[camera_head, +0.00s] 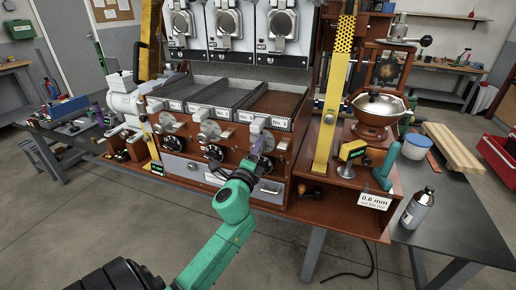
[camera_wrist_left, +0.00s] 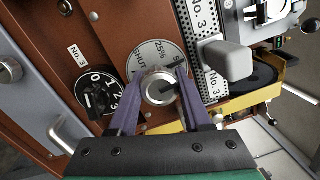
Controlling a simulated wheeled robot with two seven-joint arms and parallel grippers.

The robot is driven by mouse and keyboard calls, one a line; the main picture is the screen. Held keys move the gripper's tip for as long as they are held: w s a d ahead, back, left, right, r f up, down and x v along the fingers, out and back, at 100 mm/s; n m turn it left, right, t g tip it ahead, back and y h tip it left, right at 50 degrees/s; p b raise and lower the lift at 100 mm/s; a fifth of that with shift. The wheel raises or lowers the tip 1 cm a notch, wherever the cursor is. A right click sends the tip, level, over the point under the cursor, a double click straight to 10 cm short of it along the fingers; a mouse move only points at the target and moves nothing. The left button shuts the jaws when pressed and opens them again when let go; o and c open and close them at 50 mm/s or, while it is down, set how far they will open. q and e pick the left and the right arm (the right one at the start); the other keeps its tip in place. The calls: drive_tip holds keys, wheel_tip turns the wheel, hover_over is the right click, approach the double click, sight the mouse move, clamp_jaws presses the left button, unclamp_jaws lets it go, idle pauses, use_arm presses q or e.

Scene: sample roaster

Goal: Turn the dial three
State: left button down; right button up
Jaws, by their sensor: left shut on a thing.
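My left gripper (camera_head: 257,149) is at the right end of the roaster's front panel, below the tray label No. 3 (camera_head: 280,123). In the left wrist view its two purple fingers (camera_wrist_left: 160,88) are shut on a round silver knob (camera_wrist_left: 158,84), one on each side. Behind the knob is a pale round scale (camera_wrist_left: 147,56) marked SHUT and 25%. A black dial (camera_wrist_left: 98,98) with numbers around it sits to the left, beside a small No. 3 label (camera_wrist_left: 78,56); no finger touches it. My right gripper is not in view.
Other knobs for No. 1 (camera_head: 172,122) and No. 2 (camera_head: 210,130) sit to the left on the panel. A yellow post (camera_head: 331,110) stands to the right, beside a metal bowl (camera_head: 378,106) and a green handle (camera_head: 386,165). A drawer handle (camera_head: 270,188) is below.

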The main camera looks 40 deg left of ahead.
use_arm(q)
drive_tip(key=n+p, duration=0.1)
drive_tip(key=n, duration=0.5)
drive_tip(key=shift+g, duration=0.4)
drive_tip(key=n+p, duration=0.2)
drive_tip(key=n, duration=0.3)
drive_tip(key=shift+n+p, duration=0.3)
drive_tip(key=shift+p, duration=0.05)
drive_tip(key=n+p, duration=0.1)
drive_tip(key=n, duration=0.1)
drive_tip(key=shift+n+g+p, duration=0.3)
drive_tip(key=shift+p, duration=0.05)
drive_tip(key=n+p, duration=0.2)
drive_tip(key=n, duration=0.1)
drive_tip(key=shift+p, duration=0.35)
drive_tip(key=n+p, duration=0.2)
drive_tip(key=n, duration=0.1)
drive_tip(key=shift+h+p, duration=0.3)
drive_tip(key=shift+h, duration=0.1)
drive_tip(key=shift+f+n+p, duration=0.15)
drive_tip(key=shift+n+p, duration=0.65)
drive_tip(key=shift+n, duration=0.5)
